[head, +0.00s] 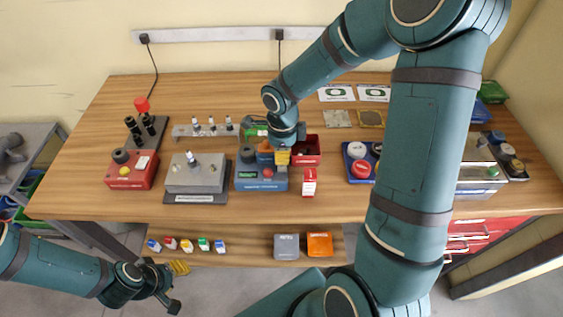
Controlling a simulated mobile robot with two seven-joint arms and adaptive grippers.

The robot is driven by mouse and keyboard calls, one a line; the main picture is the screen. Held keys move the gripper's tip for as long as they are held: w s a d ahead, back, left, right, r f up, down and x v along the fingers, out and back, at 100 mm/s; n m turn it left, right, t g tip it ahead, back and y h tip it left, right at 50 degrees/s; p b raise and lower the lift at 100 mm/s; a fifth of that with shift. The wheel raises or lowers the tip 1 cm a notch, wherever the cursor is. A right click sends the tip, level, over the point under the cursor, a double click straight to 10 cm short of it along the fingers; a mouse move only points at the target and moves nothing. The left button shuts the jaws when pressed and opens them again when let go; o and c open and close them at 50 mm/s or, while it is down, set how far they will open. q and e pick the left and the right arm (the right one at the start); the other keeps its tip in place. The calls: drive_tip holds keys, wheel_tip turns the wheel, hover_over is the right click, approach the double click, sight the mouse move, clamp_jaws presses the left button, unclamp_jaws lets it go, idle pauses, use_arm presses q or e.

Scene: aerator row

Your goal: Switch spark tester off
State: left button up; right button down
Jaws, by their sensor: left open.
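Small bench devices stand on the wooden table; their labels are too small to read, so I cannot tell which is the spark tester. A blue box (249,184) with a black knob and a red button stands at the middle front. A red box (124,183) with a black knob and a yellow button is at the left. A grey box (195,180) on a dark base stands between them. My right gripper (283,146) is over the back right of the blue box; its fingers are largely hidden. My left gripper (164,287) is open and empty, low in front of the table.
A red-and-white carton (309,183) stands right of the blue box. A red bin (307,158) is behind it. A blue tray (348,173) with round buttons lies farther right. Grey and orange containers (319,245) sit on the lower shelf. The table's front left is clear.

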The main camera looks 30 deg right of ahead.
drive_tip(key=shift+f+b, duration=0.5)
drive_tip(key=shift+b, duration=0.05)
drive_tip(key=shift+r, duration=0.1)
drive_tip(key=shift+r+p, duration=1.85)
drive_tip(key=shift+r, duration=1.65)
drive_tip(key=shift+f, duration=0.1)
